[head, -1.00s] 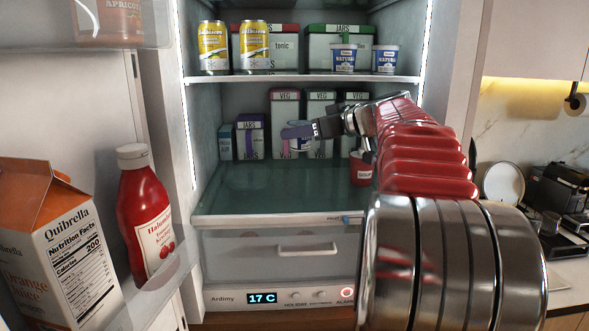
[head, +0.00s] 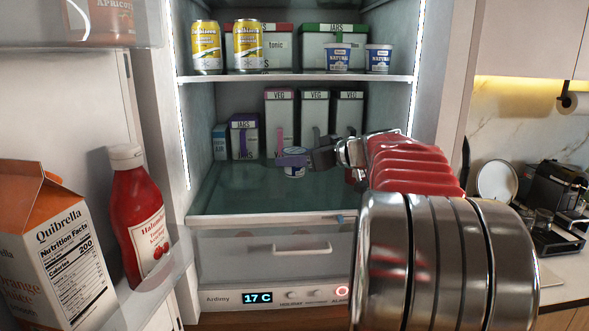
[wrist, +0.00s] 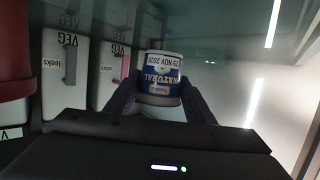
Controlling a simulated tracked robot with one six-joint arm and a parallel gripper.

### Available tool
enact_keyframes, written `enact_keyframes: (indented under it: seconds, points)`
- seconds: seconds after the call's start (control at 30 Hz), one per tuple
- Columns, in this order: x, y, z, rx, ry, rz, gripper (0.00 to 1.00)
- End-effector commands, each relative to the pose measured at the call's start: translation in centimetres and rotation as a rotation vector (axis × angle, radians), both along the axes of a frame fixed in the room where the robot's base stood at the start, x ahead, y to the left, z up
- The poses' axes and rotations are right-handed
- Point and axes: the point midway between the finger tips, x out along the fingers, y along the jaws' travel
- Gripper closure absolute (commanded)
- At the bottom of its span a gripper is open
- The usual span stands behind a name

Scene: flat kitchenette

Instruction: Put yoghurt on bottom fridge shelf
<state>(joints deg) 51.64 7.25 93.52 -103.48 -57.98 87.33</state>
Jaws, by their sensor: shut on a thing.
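A small white and blue yoghurt pot (head: 293,171) is between the fingers of my gripper (head: 300,158), low over the glass bottom shelf (head: 250,193) of the open fridge. In the wrist view the yoghurt (wrist: 160,80) shows its "Natural" label and a date, with a dark finger on each side; my gripper (wrist: 160,100) is shut on it. Whether the pot's base touches the glass is hard to tell. Two more yoghurt pots (head: 337,57) (head: 378,58) stand on the upper shelf (head: 290,78).
White VEG boxes (head: 314,115) and a JARS box (head: 244,137) line the back of the bottom shelf. The front left of that shelf is clear. The open door at left holds ketchup (head: 140,220) and an orange juice carton (head: 50,250).

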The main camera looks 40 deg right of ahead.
Motion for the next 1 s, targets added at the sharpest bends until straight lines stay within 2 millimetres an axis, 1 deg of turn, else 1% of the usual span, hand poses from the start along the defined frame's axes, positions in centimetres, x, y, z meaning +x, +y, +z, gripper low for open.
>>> enact_keyframes:
  seconds: [0.1, 0.2, 0.63, 0.67, 0.93, 1.0]
  points:
    - [0.0, 0.0, -1.6, 0.003, 0.001, 0.000, 0.77]
    - [0.0, 0.0, -2.5, 0.002, 0.000, -0.001, 0.77]
    - [0.0, 0.1, -2.9, -0.001, 0.000, 0.001, 0.77]
    - [0.0, 0.1, -3.0, -0.001, 0.001, 0.001, 0.51]
    - [0.1, 0.1, -3.0, -0.001, 0.001, 0.001, 0.32]
    - [0.1, 0.1, -3.0, 0.000, 0.001, 0.001, 0.32]
